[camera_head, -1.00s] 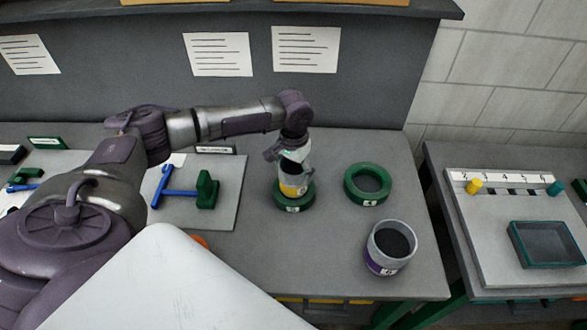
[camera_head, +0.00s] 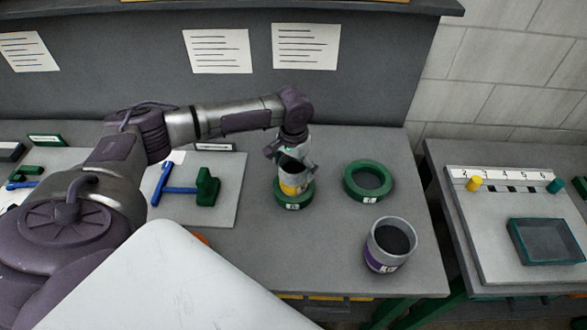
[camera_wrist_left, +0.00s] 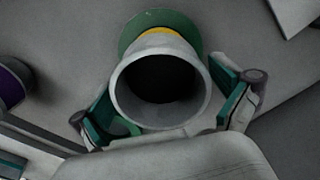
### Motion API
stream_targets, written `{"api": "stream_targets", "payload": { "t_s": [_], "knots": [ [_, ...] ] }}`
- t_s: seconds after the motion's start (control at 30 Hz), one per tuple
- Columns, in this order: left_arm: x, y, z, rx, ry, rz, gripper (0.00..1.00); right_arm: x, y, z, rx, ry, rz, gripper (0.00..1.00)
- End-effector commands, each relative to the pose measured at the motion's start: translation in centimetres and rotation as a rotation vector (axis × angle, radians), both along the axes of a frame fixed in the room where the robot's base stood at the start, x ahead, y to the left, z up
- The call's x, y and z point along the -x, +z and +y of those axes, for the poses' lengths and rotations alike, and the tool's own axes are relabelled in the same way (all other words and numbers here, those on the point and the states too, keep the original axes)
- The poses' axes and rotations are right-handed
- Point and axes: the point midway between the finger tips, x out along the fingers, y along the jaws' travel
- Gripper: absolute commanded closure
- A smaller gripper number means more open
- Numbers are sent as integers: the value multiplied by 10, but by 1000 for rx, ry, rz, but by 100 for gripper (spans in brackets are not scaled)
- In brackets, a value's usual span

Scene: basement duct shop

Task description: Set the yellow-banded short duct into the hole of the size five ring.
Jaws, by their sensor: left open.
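The yellow-banded short duct (camera_head: 292,187), a grey open tube, stands in the green ring (camera_head: 293,204) at mid-table. It looks about upright, its lower end inside the ring; how deep it sits is hidden. The ring's label is too small to read surely. My left gripper (camera_head: 290,158) is over the duct's top, open. In the left wrist view the duct (camera_wrist_left: 168,46) stands between the spread fingers of the left gripper (camera_wrist_left: 163,104), with a gap visible on the right side; the green ring (camera_wrist_left: 143,22) shows beyond its yellow band. My right gripper is not in view.
A second green ring (camera_head: 368,181), empty, lies to the right. A purple-banded duct (camera_head: 390,245) stands near the table's front right. A board with a blue tool (camera_head: 178,190) and a green block (camera_head: 207,187) is at left. A side table holds a dark tray (camera_head: 547,244).

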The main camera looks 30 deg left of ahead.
Motion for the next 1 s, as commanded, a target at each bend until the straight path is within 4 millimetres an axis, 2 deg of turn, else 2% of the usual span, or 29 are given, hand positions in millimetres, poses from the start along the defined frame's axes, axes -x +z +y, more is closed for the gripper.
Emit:
{"api": "stream_targets", "payload": {
  "t_s": [0.4, 0.5, 0.7, 1.0],
  "knots": [
    [-1, 83, 0, 1, 0, -6, 0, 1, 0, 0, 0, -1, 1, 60],
    [-1, 98, 0, 0, 0, -4, 0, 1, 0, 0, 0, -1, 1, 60],
    [0, 113, 0, 0, 1, -1, 0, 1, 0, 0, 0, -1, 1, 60],
    [0, 114, 0, 0, 0, -1, 0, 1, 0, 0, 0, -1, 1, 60]
  ]
}}
